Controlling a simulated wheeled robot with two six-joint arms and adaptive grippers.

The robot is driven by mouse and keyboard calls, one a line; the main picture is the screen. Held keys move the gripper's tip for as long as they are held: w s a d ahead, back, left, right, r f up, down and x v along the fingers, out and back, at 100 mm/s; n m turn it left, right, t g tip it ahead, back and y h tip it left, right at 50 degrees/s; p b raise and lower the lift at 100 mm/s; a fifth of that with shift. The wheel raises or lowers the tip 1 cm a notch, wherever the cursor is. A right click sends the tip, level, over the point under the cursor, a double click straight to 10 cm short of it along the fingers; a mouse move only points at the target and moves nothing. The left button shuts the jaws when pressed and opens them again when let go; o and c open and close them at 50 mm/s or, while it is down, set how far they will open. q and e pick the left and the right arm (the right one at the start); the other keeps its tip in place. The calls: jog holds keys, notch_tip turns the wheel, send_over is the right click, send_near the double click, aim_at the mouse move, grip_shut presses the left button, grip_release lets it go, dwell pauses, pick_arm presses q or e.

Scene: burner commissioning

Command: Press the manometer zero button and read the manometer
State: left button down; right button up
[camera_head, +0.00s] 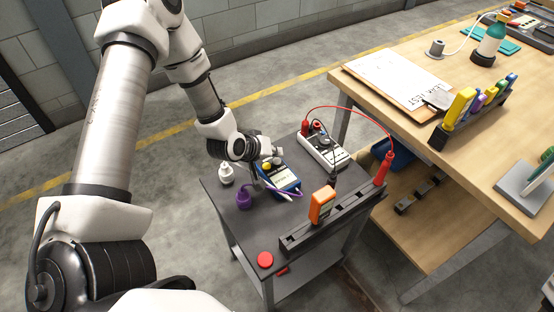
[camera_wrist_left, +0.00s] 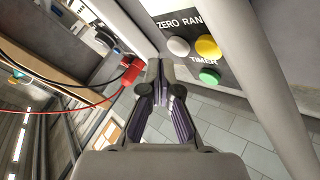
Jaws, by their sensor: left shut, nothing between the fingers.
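The manometer (camera_head: 285,181) is a blue-edged device with a pale face on the small dark cart; its reading is too small to make out. In the left wrist view a dark panel carries a white button (camera_wrist_left: 178,46) near the word ZERO, a yellow button (camera_wrist_left: 207,45) and a green button (camera_wrist_left: 209,76) by TIMER. My left gripper (camera_head: 268,157) is at the manometer's far end and partly hides it. In the left wrist view its fingertips (camera_wrist_left: 161,72) are shut and empty, appearing just below and left of the white button. I cannot tell whether they touch the panel.
A wooden workbench (camera_head: 400,115) is at the right.

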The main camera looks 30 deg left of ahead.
aim_at(275, 161)
pick_arm(q)
jog(key=shift+f, duration=0.1)
jog(key=shift+f+b, duration=0.3)
jog(key=shift+f, duration=0.05)
jog(key=shift+f+b, duration=0.4)
jog(key=shift+f, duration=0.05)
dwell(0.6)
jog(key=shift+r, duration=0.1)
jog(key=shift+r+p, duration=0.75)
jog(key=shift+r, duration=0.05)
notch_tip(275, 161, up, 5)
jog(key=p, duration=0.4)
jog(key=shift+r, duration=0.1)
